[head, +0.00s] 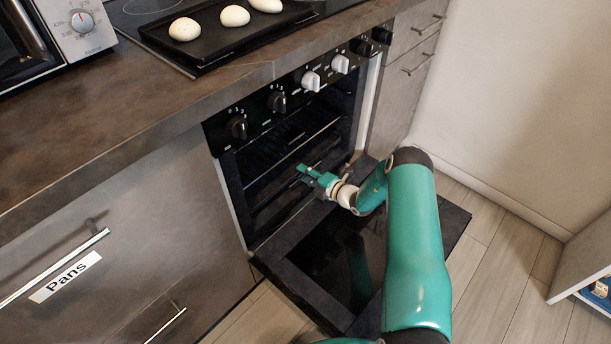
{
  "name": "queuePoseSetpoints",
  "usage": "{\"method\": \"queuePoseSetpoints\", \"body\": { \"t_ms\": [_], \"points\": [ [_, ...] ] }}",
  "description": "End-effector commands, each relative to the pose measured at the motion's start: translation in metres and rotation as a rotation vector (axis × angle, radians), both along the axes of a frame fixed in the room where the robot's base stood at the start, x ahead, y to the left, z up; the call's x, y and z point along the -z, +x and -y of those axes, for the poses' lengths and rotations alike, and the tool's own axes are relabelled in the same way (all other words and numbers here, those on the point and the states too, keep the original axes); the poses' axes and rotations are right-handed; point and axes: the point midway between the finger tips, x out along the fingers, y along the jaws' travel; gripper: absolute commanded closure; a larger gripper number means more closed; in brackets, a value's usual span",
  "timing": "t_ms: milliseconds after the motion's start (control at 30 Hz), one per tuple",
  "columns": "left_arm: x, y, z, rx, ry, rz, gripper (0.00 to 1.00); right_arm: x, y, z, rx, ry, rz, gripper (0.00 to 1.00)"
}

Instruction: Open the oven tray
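The oven (225,190) is set into the counter front, and its door (325,255) is folded down, showing a dark glass panel. Inside the dark cavity, thin rails or the edge of a rack or tray (318,134) show below the knobs; I cannot tell which. My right gripper (308,172) is at the oven opening, above the inner part of the lowered door and below that thin edge. Its fingers are small and dark against the cavity, so their opening and any contact are unclear. My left gripper is not in view.
A black baking tray (205,52) with several pale buns lies on the counter above the oven. Black and white knobs (311,80) line the oven front. A drawer labelled Pans (65,277) is at left. Open floor (505,240) lies right of the door.

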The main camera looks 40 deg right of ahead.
Motion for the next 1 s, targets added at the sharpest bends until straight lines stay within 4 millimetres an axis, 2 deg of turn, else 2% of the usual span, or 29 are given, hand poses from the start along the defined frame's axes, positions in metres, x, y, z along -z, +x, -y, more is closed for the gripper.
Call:
{"method": "queuePoseSetpoints", "body": {
  "t_ms": [267, 400, 467, 833, 1000],
  "points": [
    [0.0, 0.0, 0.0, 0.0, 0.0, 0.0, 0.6, 0.0, 0.001, 0.0, 0.0, 0.0, -0.001, 0.7],
    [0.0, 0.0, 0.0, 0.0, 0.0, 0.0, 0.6, 0.0, 0.001, 0.0, 0.0, 0.0, -0.001, 0.93],
    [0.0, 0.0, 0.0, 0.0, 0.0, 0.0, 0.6, 0.0, 0.0, 0.0, 0.0, 0.0, -0.001, 1.0],
    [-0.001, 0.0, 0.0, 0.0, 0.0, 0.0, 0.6, 0.001, -0.003, 0.001, 0.002, 0.0, -0.003, 1.0],
    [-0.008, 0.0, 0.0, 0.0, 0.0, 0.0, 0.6, 0.0, -0.019, 0.003, 0.004, 0.002, -0.006, 1.0]
  ]
}}
